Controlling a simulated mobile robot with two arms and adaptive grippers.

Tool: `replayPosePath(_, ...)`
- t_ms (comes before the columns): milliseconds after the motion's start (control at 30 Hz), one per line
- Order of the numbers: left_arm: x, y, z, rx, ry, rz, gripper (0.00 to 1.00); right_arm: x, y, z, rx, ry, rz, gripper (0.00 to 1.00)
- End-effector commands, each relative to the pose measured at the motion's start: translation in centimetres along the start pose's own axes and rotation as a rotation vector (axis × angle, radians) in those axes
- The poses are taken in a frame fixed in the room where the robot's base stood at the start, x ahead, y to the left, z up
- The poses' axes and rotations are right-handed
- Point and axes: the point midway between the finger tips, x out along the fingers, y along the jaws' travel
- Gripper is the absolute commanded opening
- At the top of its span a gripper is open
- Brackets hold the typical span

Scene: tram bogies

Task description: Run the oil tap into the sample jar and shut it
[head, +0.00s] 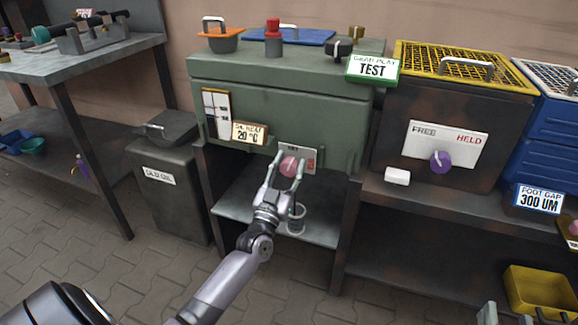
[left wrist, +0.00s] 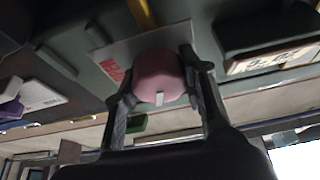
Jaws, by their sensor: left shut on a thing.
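The oil tap is a round pink knob (head: 289,166) on a white plate (head: 309,158) at the front of the green cabinet. My left gripper (head: 289,170) is shut on the knob, one finger on each side. In the left wrist view the pink knob (left wrist: 160,76) sits between the fingers, with a white mark on its edge. Red lettering shows on the plate beside it. The sample jar (head: 297,221) stands upright on the shelf below the tap, partly behind my left gripper; its contents cannot be made out. My right gripper's fingertips (head: 516,314) show apart at the bottom right.
A grey waste-oil bin (head: 170,185) stands left of the cabinet (head: 290,105). A 20 °C card (head: 250,132) hangs left of the tap. A green TEST sign (head: 372,69) is above right. A yellow bin (head: 540,290) is low at right. The shelf (head: 240,208) around the jar is mostly clear.

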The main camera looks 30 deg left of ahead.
Motion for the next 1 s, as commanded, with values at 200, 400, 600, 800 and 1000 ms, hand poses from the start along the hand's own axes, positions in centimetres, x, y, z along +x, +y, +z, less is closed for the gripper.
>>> replayPosePath(200,0.1,-0.1,-0.2,-0.097,-0.002,-0.042,0.1,-1.2,0.6,4.0,-0.003,-0.239,0.014,0.4)
replayPosePath(400,0.1,-0.1,-0.2,-0.194,-0.002,-0.082,0.1,-3.4,1.2,7.9,-0.004,-0.47,0.027,0.4)
replayPosePath(600,0.1,-0.1,-0.1,-0.28,-0.003,-0.117,0.1,-6.4,1.7,11.1,-0.002,-0.682,0.041,0.4)
replayPosePath(800,0.0,-0.2,0.0,-0.325,-0.001,-0.136,0.1,-8.3,1.9,12.6,0.0,-0.793,0.047,0.4)
replayPosePath(1000,0.0,-0.2,0.1,-0.331,0.0,-0.137,0.1,-8.5,1.9,12.8,0.001,-0.803,0.048,0.4)
